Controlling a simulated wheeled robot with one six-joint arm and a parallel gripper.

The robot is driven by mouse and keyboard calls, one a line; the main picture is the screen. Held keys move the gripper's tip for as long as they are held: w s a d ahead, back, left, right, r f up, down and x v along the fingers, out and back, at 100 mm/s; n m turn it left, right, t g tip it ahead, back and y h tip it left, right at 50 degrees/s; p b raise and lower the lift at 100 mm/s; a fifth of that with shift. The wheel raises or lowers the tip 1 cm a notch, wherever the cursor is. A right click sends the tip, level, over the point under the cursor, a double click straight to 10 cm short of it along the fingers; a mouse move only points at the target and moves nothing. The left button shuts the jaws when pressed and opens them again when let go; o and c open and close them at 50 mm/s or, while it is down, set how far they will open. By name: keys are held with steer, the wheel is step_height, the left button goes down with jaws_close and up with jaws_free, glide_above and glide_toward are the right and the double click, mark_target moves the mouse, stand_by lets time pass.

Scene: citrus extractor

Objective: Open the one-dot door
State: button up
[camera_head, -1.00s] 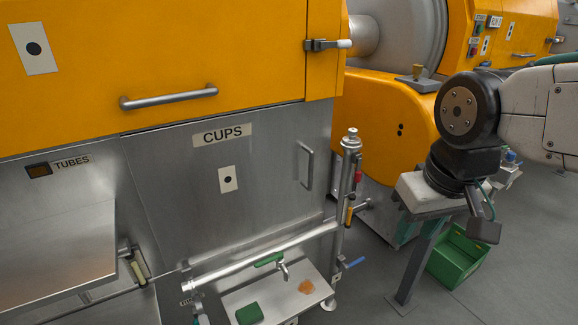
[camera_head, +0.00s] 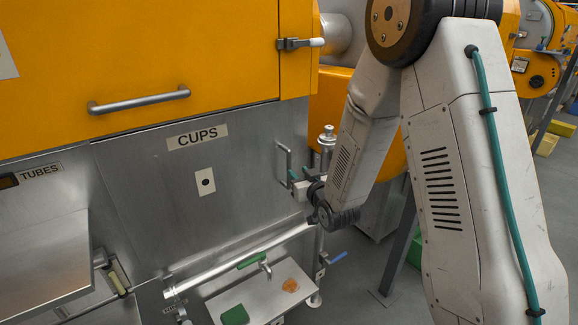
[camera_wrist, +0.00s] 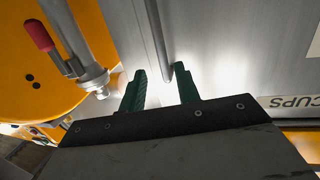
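The steel door marked CUPS (camera_head: 145,185) carries a white plate with one black dot (camera_head: 206,181) and looks closed. Its upright bar handle (camera_head: 278,160) is near the door's right edge. My gripper (camera_head: 292,175) is at the handle's lower part, in front of the door. In the wrist view, the two green fingers of my gripper (camera_wrist: 161,72) are apart, and the handle bar (camera_wrist: 157,42) runs between their tips, closer to the right finger. I cannot tell whether a finger touches the bar.
A yellow upper door (camera_head: 150,60) has a horizontal handle (camera_head: 138,100) and a latch (camera_head: 300,43). A steel post (camera_head: 326,140) stands right of the handle. A slanted steel pipe (camera_head: 240,260) and a tray (camera_head: 262,300) lie below. A red-tipped lever (camera_wrist: 40,36) is left in the wrist view.

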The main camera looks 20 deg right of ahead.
mark_target(290, 166)
steer(key=shift+t, duration=0.4)
steer(key=w, duration=0.5)
steer(key=w+a+f, duration=0.1)
steer(key=w, duration=0.1)
steer(key=shift+w+a, duration=0.1)
steer(key=shift+w, duration=0.3)
jaws_close()
